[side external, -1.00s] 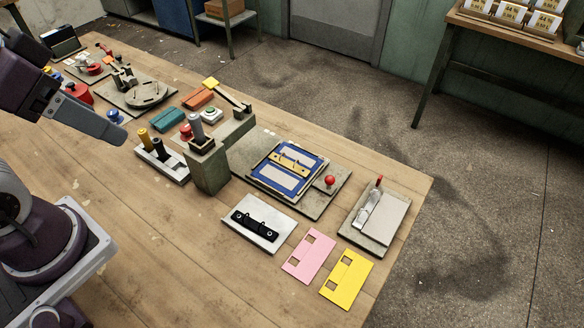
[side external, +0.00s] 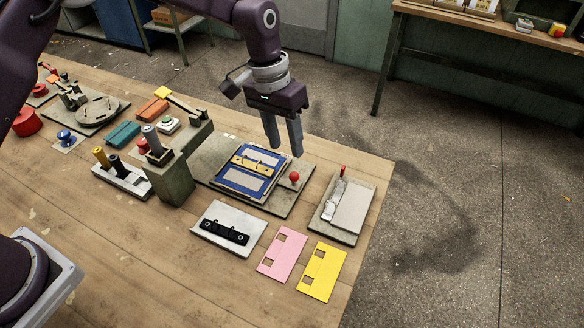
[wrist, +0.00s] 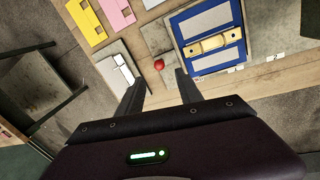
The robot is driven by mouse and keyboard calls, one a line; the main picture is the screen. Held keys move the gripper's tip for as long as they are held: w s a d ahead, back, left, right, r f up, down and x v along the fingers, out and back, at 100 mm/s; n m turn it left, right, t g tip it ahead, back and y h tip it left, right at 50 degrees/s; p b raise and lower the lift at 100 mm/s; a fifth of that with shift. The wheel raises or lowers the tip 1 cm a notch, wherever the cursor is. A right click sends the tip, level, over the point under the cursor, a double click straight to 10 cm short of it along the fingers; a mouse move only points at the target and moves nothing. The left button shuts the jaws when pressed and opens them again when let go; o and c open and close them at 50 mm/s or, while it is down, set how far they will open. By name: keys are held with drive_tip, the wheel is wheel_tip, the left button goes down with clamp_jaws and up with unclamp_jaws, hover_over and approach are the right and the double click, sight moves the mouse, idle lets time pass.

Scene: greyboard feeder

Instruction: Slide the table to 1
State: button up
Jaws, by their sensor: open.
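The sliding table (side external: 231,185) is a blue-framed plate with grey panels and a yellow bar, lying on a grey base board (side external: 278,204). It also shows in the wrist view (wrist: 177,31). A red ball knob (side external: 294,176) stands at its right; in the wrist view the knob (wrist: 159,64) lies just beyond and between my fingertips. Small white number labels, 1 (wrist: 237,69) and 2 (wrist: 276,57), sit along the board's edge in the wrist view. My gripper (side external: 285,151) is open and empty, pointing down above the knob, apart from it. It also shows in the wrist view (wrist: 159,77).
A grey board with a metal lever and red handle (side external: 342,209) is right of the knob. Pink (side external: 283,254) and yellow (side external: 321,272) cards and a plate with a black strip (side external: 224,231) lie in front. A grey block (side external: 170,181) stands left.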

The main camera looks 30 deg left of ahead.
sight(293, 173)
drive_tip(key=f, duration=0.2)
drive_tip(key=d+f, duration=0.1)
drive_tip(key=f, duration=0.5)
drive_tip(key=shift+d, duration=0.4)
clamp_jaws()
idle(0.8)
